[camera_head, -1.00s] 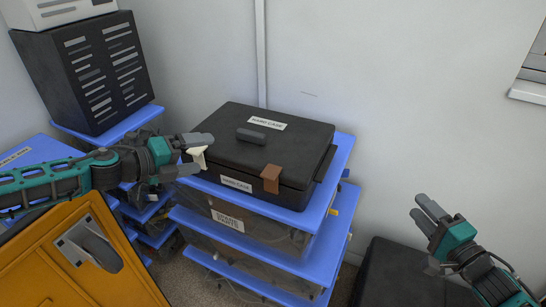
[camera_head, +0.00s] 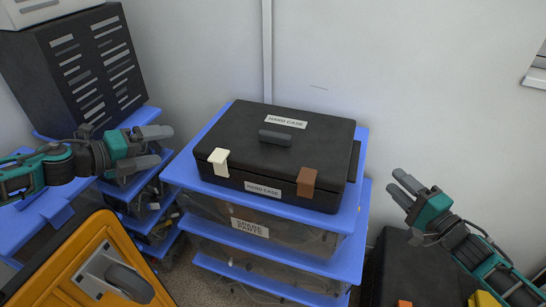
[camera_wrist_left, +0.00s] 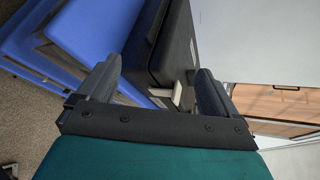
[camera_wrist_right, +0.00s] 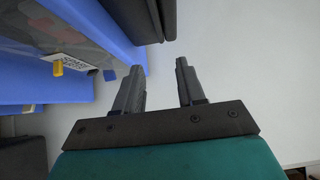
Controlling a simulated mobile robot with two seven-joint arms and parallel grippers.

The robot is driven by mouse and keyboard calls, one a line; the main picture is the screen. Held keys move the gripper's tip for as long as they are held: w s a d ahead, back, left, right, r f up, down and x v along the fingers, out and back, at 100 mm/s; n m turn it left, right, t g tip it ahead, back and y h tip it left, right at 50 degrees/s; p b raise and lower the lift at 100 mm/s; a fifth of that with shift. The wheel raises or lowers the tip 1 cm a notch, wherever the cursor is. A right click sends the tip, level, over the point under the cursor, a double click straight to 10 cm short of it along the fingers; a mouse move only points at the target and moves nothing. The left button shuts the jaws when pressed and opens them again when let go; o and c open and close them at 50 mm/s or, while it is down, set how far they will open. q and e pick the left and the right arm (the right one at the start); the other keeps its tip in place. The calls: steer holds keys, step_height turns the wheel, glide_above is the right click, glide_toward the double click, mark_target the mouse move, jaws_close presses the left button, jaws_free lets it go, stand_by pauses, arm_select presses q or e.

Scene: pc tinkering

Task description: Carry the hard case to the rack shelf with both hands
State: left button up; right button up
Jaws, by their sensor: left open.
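The black hard case (camera_head: 240,128) lies closed on the top blue shelf of a small rack. It has a top handle (camera_head: 276,137), a white latch (camera_head: 219,162) and a brown latch (camera_head: 307,182) on its front. My left gripper (camera_head: 158,148) is open and empty, apart from the case on its left side; in the left wrist view the case (camera_wrist_left: 172,45) shows beyond its fingers (camera_wrist_left: 155,88). My right gripper (camera_head: 402,182) is open and empty, to the right of the case and apart from it. In the right wrist view the case's edge (camera_wrist_right: 160,15) shows at the top.
The blue rack (camera_head: 350,225) holds a clear bin labelled spare parts (camera_head: 250,228). A black vented box (camera_head: 80,70) stands on another blue rack at the left. An orange panel (camera_head: 75,270) is at front left, a black box (camera_head: 420,270) at lower right. White wall stands behind.

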mark_target(202, 140)
arm_select(q)
steer(key=shift+d, duration=0.1)
arm_select(e)
steer(key=shift+d, duration=0.1)
arm_select(q)
steer(key=x, duration=1.3)
arm_select(e)
steer(key=x, duration=1.3)
steer(key=shift+s, duration=0.1)
